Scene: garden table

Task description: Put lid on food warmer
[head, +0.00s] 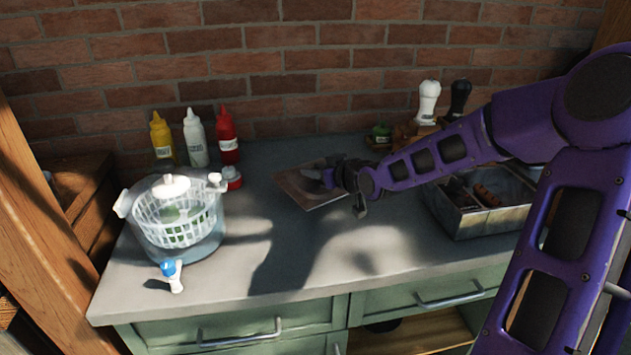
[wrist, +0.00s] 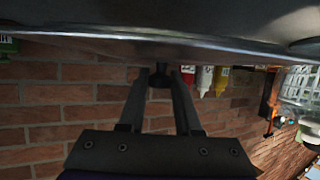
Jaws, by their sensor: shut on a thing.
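The lid (head: 296,187) is a flat, shiny, brownish-grey metal plate near the middle of the counter in the head view. In the wrist view its grey metal face (wrist: 150,22) fills the top. My gripper (head: 329,178) is at the lid's right side, shut on its dark knob; the wrist view shows the knob (wrist: 160,78) between the two fingers. I cannot tell how far the lid is above the counter. The food warmer (head: 487,222) is a grey metal box at the right, open on top, with food in its compartments. My arm hides part of it.
A clear salad spinner (head: 190,240) with a white basket stands at the left. Yellow (head: 161,138), white (head: 195,140) and red (head: 228,137) bottles stand by the brick wall. White (head: 428,102) and black (head: 459,97) shakers stand behind my arm. The front middle counter (head: 330,255) is clear.

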